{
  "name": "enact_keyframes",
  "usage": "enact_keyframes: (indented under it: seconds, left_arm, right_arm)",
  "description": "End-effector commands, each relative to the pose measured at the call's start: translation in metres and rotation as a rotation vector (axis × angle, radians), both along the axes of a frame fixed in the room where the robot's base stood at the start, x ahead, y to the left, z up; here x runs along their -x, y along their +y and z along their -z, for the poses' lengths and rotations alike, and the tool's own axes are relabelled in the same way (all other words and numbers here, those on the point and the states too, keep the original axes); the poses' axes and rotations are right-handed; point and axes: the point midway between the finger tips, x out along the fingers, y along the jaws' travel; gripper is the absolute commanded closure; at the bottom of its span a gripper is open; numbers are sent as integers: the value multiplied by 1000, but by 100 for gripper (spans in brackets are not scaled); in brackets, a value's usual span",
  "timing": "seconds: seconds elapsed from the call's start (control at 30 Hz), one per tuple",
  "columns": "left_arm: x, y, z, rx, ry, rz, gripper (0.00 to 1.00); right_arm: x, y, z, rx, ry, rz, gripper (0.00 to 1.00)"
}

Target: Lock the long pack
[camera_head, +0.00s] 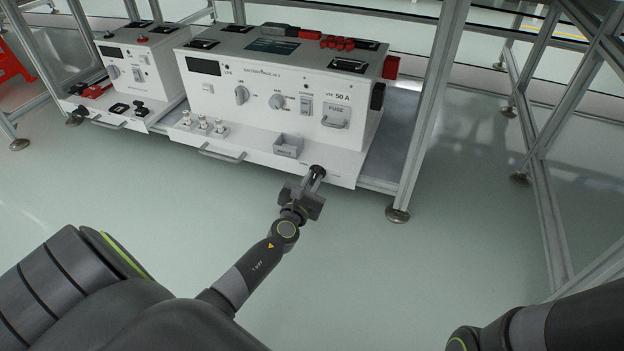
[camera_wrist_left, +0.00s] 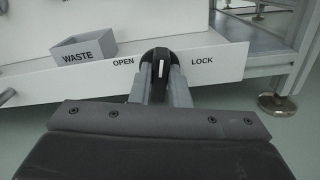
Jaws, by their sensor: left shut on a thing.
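The long pack (camera_head: 280,85) is a wide white unit labelled 50 A on a low frame shelf, with dials, a switch and a fuse drawer on its front. A black lock knob (camera_wrist_left: 160,62) with a white mark stands between the words OPEN and LOCK on its front ledge. The white mark points about straight up in the left wrist view. My left gripper (camera_head: 312,182) is shut on the knob, and its fingers (camera_wrist_left: 162,90) hide the knob's lower part. The right gripper is out of view; only part of my right arm shows at the lower right.
A grey WASTE box (camera_wrist_left: 84,48) sits on the ledge left of the knob. A smaller white pack (camera_head: 140,65) stands at the left. A metal frame post (camera_head: 432,105) rises close to the right. The floor (camera_head: 450,235) in front is clear.

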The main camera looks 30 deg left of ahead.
Motion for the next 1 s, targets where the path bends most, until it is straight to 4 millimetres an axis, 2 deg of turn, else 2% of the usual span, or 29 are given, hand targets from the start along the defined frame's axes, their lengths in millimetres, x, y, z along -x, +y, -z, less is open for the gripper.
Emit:
enact_keyframes:
  seconds: [1.0]
  left_arm:
    - [-1, -4, 2, -935, 225, 1, 100]
  right_arm:
    - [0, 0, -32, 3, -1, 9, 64]
